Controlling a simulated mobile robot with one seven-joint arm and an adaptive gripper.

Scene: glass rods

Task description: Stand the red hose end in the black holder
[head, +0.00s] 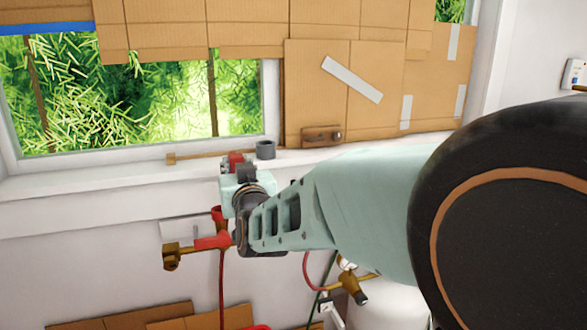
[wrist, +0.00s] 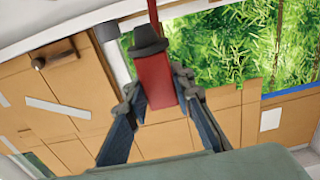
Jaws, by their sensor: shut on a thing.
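My gripper (wrist: 157,92) is shut on the red hose end (wrist: 154,75), a red block with a dark collar and a thin red hose at the top of the wrist view. In the head view the hose end (head: 236,158) shows as a small red patch at my gripper (head: 240,170), just in front of the window sill. The black holder (head: 265,149), a short dark grey cylinder, stands on the sill just right of the hose end, apart from it. In the wrist view the holder (wrist: 106,31) is left of the hose end, partly cut off by overlap.
A wooden block with a knob (head: 322,136) is on the sill right of the holder; a thin wooden stick (head: 205,156) lies left. Cardboard (head: 370,90) partly covers the window. A brass fitting with red parts (head: 200,245) is below my gripper, with a red hose (head: 221,290) hanging down.

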